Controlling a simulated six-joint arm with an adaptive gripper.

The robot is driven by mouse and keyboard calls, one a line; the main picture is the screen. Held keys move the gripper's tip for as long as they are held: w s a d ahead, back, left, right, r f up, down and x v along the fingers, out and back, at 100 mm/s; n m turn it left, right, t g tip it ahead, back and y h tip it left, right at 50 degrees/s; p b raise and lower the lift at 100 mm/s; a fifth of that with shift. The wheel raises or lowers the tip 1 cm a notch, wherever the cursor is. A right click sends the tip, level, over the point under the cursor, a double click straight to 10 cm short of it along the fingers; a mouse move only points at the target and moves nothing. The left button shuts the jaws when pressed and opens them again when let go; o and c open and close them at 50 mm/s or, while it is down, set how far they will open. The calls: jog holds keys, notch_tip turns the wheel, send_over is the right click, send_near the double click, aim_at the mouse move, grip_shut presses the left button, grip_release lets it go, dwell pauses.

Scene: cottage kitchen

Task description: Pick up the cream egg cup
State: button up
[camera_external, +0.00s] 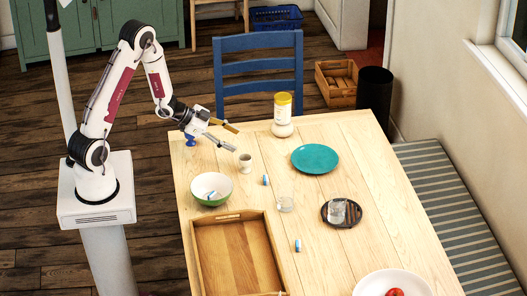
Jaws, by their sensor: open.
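The cream egg cup (245,163) stands upright on the wooden table, between the green bowl and the teal plate. My gripper (235,138) is open and empty. Its two fingers point to the right, and in the picture they lie just above the egg cup. They look apart from it; the exact height of the fingers over the table cannot be told from this view.
A blue egg cup-like item (190,141) stands just under my wrist. A blue chair (259,68) stands behind the table.

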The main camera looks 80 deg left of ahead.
aim_at(246, 159)
jog(key=f, duration=0.1)
jog(key=f+h, duration=0.1)
jog(key=s+d+f, duration=0.1)
jog(key=shift+s+t, duration=0.1)
jog(key=shift+t, duration=0.3)
jog(key=shift+s+d+f+t+h, duration=0.4)
jog(key=shift+s+f+h, duration=0.15)
jog(key=shift+h, duration=0.25)
jog(key=shift+x, duration=1.3)
jog(key=shift+x, duration=2.6)
jog(key=shift+n, duration=0.3)
jog(key=c, duration=1.2)
